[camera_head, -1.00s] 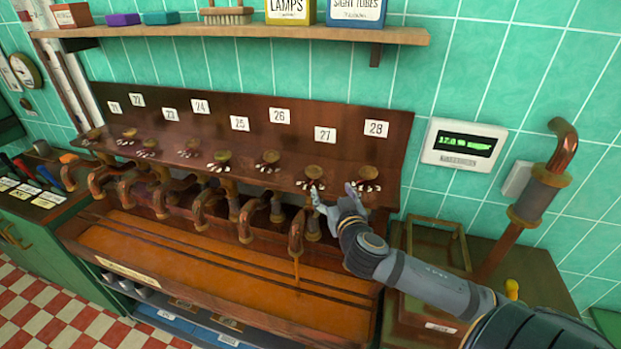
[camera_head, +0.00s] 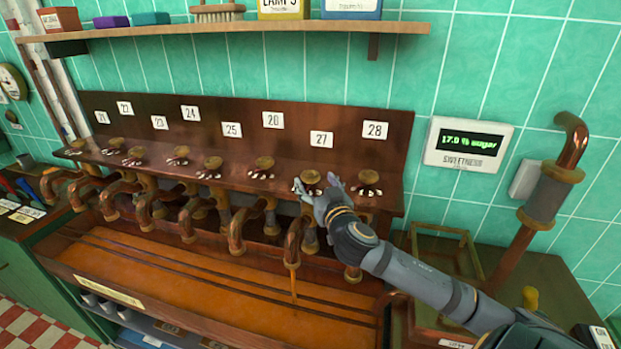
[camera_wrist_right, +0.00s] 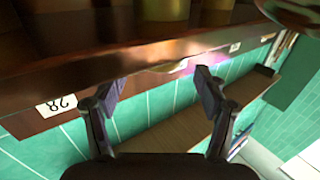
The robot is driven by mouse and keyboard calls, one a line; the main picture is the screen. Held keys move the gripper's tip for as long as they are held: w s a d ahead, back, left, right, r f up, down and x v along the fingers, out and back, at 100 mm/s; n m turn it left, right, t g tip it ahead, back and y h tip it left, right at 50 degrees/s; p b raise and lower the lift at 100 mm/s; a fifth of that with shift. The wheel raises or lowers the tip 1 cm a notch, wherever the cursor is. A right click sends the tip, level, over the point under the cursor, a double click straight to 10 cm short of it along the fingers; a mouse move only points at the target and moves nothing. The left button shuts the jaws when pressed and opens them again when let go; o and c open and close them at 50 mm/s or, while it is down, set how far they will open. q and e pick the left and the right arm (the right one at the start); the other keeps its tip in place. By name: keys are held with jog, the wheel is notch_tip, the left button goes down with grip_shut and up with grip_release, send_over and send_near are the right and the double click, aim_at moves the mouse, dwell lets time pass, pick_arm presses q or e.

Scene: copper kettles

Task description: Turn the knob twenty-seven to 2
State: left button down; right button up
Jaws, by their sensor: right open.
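Knob twenty-seven (camera_head: 310,177) is a small round brass knob on the dark wooden ledge, below the white label 27 (camera_head: 321,139). Pale marks lie around its front. My right gripper (camera_head: 318,185) is open at this knob, with one finger to its left and the other to its right. I cannot tell whether they touch it. In the right wrist view the open fingers (camera_wrist_right: 159,88) point at the ledge's edge, with a small brassy shape (camera_wrist_right: 166,68) between them. The knob's pointer setting is too small to read. My left gripper is not in view.
Knob twenty-eight (camera_head: 367,177) is close on the right; another knob (camera_head: 264,163) is on the left. Copper spouts (camera_head: 293,243) hang below the ledge. A display (camera_head: 467,144) reads "17.0 % sugar". A shelf (camera_head: 250,29) runs above; a copper pipe (camera_head: 550,185) stands at right.

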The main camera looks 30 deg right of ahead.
aim_at(311, 173)
jog(key=x, duration=0.4)
jog(key=shift+s+p, duration=0.1)
jog(key=shift+p, duration=0.2)
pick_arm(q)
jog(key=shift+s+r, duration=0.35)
pick_arm(e)
jog(key=shift+w+d, duration=0.1)
jog(key=shift+w, duration=0.25)
jog(key=c, duration=1.2)
jog(key=shift+d+r+n+t+y+p, duration=0.1)
jog(key=shift+n+t+y+p, duration=0.05)
jog(key=shift+n+y+p, duration=0.45)
jog(key=shift+r+n+t+y+p, duration=0.15)
jog(key=shift+n+y+p, duration=0.15)
jog(key=shift+n+y, duration=0.35)
jog(key=shift+f+n+y+p, duration=0.25)
jog(key=shift+y+p, duration=0.1)
jog(key=shift+y, duration=0.5)
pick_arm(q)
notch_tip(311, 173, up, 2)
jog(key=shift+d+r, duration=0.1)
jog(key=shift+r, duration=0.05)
